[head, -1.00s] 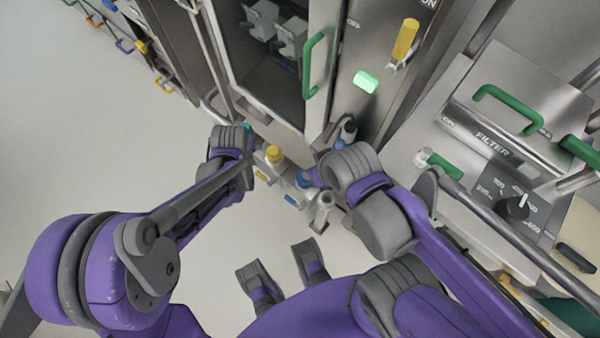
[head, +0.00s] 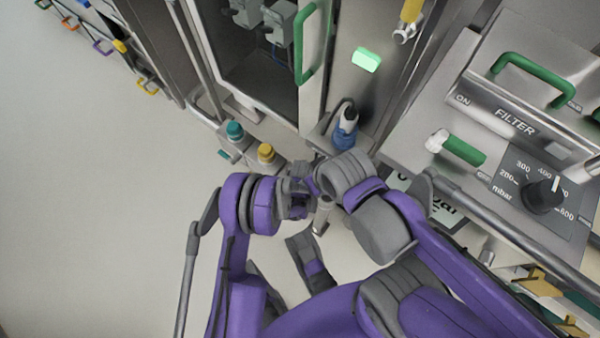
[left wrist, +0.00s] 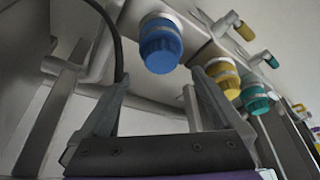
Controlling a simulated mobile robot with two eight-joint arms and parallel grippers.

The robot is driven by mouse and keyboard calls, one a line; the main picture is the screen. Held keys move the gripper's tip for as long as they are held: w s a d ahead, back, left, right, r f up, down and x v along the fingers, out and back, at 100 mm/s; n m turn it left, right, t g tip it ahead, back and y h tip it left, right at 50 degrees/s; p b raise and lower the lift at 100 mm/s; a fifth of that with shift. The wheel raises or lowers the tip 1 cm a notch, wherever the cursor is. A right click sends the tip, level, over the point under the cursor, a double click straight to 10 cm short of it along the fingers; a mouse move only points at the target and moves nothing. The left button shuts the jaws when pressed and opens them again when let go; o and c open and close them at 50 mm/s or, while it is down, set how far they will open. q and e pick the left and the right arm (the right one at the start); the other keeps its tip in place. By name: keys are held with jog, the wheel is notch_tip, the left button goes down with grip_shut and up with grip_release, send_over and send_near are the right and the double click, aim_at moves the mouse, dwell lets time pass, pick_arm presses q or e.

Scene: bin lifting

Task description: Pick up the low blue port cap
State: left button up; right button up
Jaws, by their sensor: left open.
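The blue cap (left wrist: 160,45) shows in the left wrist view on a light grey port, just beyond and between the fingertips of my left gripper (left wrist: 160,80). The fingers are apart with nothing between them, and I see no contact with the cap. In the head view my left gripper (head: 303,190) is low beside the ports, partly hidden near my right arm. I cannot make out my right gripper.
A yellow cap (head: 266,153) and a teal cap (head: 234,130) sit beside it in the port row. A blue-bodied fitting (head: 345,138) with a black hose stands by the cabinet. A filter panel (head: 520,130) is at right. The floor at left is clear.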

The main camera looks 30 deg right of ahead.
pick_arm(q)
jog(key=b+x, duration=0.1)
jog(key=x, duration=0.5)
jog(key=shift+a+f+b, duration=0.2)
jog(key=shift+b, duration=0.2)
jog(key=shift+r, duration=0.1)
jog(key=shift+c, duration=0.2)
jog(key=c, duration=1.4)
jog(key=shift+o, duration=0.2)
